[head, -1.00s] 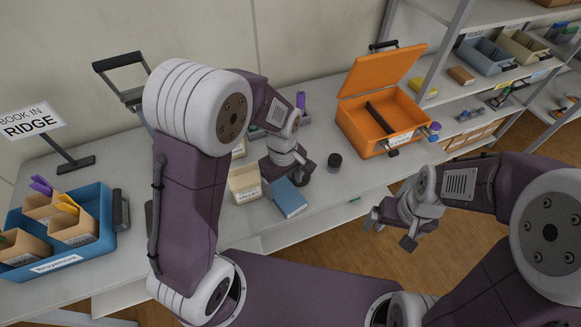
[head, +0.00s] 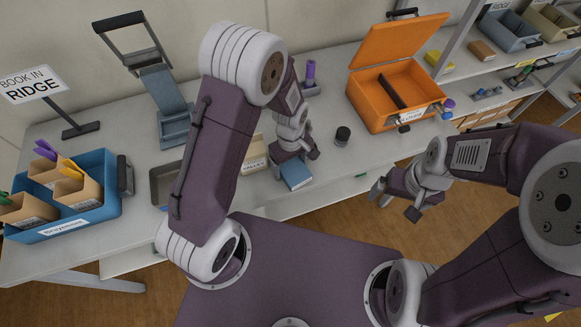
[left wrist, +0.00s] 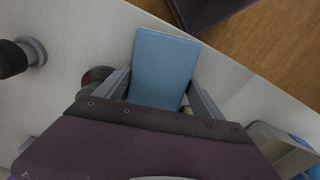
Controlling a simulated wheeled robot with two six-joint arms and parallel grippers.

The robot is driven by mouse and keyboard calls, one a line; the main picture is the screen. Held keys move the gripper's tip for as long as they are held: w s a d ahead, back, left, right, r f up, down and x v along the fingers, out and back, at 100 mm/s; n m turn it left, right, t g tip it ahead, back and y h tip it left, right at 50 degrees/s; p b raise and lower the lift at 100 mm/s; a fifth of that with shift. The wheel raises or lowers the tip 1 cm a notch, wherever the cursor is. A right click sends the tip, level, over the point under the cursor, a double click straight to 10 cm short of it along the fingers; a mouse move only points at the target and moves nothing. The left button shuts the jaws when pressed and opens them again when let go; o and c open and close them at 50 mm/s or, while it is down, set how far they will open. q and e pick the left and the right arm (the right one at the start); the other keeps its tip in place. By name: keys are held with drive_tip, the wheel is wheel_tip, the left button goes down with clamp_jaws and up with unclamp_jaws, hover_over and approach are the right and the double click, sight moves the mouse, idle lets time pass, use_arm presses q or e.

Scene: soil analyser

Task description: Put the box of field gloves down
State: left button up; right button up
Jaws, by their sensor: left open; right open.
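A small blue box (head: 297,174), which I take to be the box of field gloves, is at the front part of the grey-white table. My left gripper (head: 296,158) is over it and open. In the left wrist view the blue box (left wrist: 165,62) lies between the two spread fingers of my left gripper (left wrist: 160,92). Its near end is hidden by the gripper body. I cannot tell whether the fingers touch its sides. My right gripper (head: 395,201) is open and empty, off the table's front edge above the floor.
A cream labelled box (head: 255,158) stands just left of the blue box. A blue tray (head: 68,232) with cartons is at far left. The table between jar and case is clear.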

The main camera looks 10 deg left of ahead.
use_arm(q)
drive_tip(key=shift+w+f, duration=0.1)
drive_tip(key=shift+w, duration=0.1)
drive_tip(key=c, duration=1.1)
